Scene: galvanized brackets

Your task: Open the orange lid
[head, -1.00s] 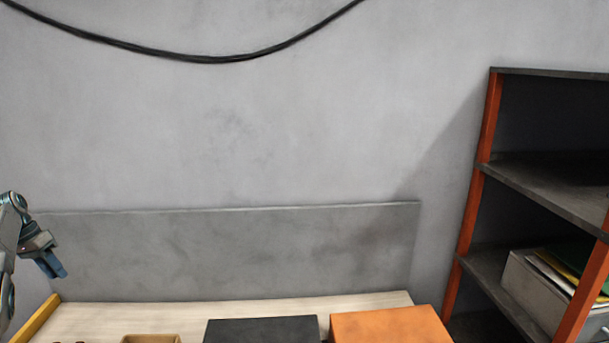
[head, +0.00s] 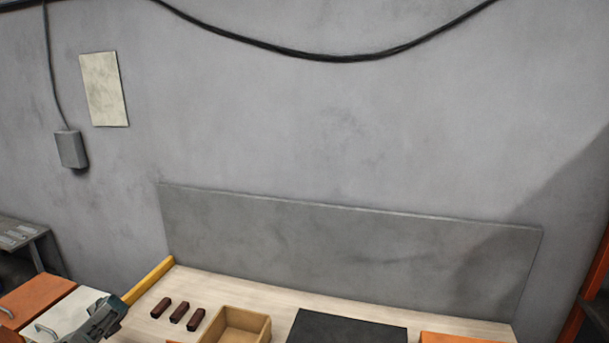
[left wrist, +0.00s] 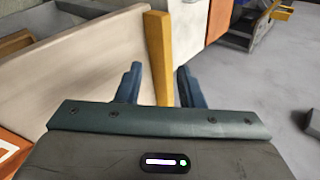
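An orange top (head: 460,338), which looks like the orange lid, shows only as a thin strip at the bottom right of the head view; most of it is cut off. I cannot tell its hinge or handle. My left gripper (head: 112,312) is at the lower left of the head view, by the bench's left edge and far from the orange top. In the left wrist view the left gripper (left wrist: 160,68) has its two blue fingers apart with nothing held; a yellow edge bar (left wrist: 158,50) shows behind them. My right gripper is not in view.
On the bench (head: 420,308) are a dark flat-topped box (head: 347,328), an open wooden tray (head: 262,328) and three brown blocks (head: 179,312). A grey back panel (head: 340,245) stands behind. Orange and white fronted units (head: 35,300) are at the left.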

